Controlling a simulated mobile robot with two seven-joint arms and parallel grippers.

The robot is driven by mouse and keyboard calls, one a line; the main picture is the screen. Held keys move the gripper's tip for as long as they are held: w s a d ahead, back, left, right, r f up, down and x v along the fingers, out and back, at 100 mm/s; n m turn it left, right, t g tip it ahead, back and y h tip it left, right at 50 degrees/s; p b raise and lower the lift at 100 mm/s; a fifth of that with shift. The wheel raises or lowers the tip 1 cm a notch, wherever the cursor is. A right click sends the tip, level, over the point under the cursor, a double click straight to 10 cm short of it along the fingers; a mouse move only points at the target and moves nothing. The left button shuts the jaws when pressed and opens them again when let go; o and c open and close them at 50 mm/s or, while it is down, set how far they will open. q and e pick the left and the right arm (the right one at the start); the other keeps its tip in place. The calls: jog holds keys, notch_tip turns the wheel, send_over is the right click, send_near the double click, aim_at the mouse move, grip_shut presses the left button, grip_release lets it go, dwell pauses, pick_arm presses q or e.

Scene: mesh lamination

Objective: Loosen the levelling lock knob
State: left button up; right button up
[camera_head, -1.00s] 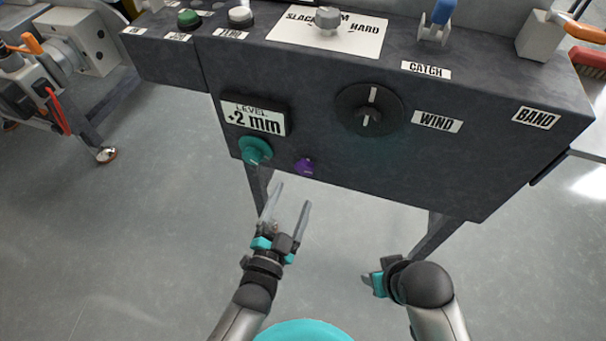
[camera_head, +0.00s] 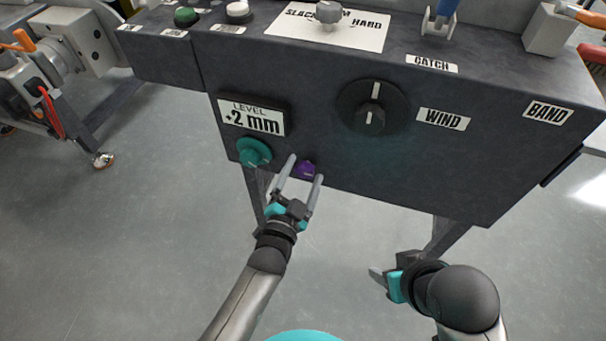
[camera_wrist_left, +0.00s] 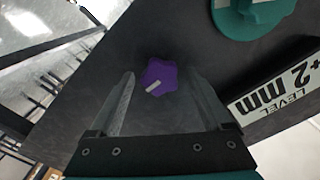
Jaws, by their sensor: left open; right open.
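The small purple lobed knob (camera_head: 306,169) is on the lower front of the dark console, right of the teal levelling knob (camera_head: 254,152). In the left wrist view the purple knob (camera_wrist_left: 160,77) shows a pale pointer line and lies between and beyond my open fingers. My left gripper (camera_head: 305,168) is open, with its fingertips close to the knob on either side; I cannot tell whether they touch it. The teal knob also shows in the left wrist view (camera_wrist_left: 248,14). My right gripper (camera_head: 378,279) is open and empty, low and away from the console.
The LEVEL display (camera_head: 252,117) reads +2 mm above the teal knob. A black dial (camera_head: 372,107) marked WIND is to the upper right. A console leg (camera_head: 252,190) stands behind my left gripper. The floor (camera_head: 140,240) at left is clear.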

pick_arm(q)
jog(key=shift+c, duration=0.4)
grip_shut()
